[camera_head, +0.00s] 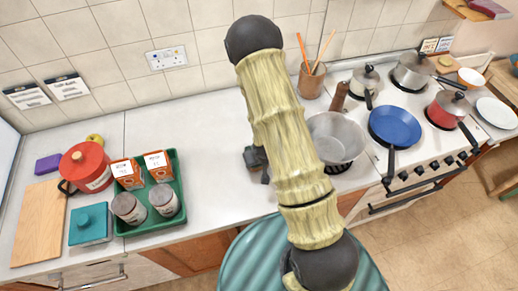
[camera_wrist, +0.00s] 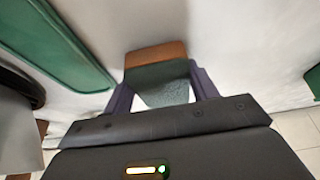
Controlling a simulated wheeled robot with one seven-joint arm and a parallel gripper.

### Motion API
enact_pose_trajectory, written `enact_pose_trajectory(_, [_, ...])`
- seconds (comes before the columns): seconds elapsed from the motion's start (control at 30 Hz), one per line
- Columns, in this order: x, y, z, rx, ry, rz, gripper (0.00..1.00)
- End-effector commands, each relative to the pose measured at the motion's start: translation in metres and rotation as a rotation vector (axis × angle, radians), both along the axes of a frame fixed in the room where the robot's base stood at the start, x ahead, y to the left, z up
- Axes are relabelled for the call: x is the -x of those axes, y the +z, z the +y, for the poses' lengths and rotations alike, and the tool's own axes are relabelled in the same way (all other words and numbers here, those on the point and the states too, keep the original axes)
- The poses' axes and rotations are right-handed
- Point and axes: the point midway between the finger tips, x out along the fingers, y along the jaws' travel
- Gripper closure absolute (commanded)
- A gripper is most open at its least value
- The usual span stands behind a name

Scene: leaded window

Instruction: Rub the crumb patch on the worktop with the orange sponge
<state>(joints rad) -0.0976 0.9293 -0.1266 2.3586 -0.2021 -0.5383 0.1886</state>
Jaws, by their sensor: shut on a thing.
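My gripper (camera_wrist: 158,80) is shut on a block with an orange-brown face and a grey-green face, the orange sponge (camera_wrist: 155,54), in the wrist view. The sponge sits between the two purple-grey fingers, over the pale worktop (camera_wrist: 215,25). I cannot tell whether it touches the surface. In the head view my gripper (camera_head: 256,160) shows only as a dark part left of my arm, over the worktop (camera_head: 215,130) between the green tray and the grey pot. The sponge is hidden there. I cannot make out the crumb patch in either view.
A green tray (camera_head: 180,203) with jars and orange boxes stands left of my gripper. A red pot (camera_head: 86,167), a teal container (camera_head: 90,224), a cutting board (camera_head: 39,223) and a purple block (camera_head: 48,163) lie farther left. A grey pot (camera_head: 336,138) and blue pan (camera_head: 395,125) are right.

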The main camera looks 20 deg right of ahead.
Motion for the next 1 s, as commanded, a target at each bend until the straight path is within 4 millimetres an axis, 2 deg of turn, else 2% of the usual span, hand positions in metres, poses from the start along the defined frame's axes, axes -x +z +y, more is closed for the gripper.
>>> enact_pose_trajectory(0.03, [-0.002, 0.015, 0.0, 0.0, 0.0, -0.008, 0.67])
enact_pose_trajectory(0.6, [-0.002, 0.063, -0.001, -0.001, -0.003, -0.008, 0.67])
enact_pose_trajectory(0.77, [-0.002, 0.071, 0.002, -0.001, 0.004, -0.007, 0.67])
enact_pose_trajectory(1.0, [-0.002, 0.071, 0.002, 0.0, 0.005, -0.007, 0.67])
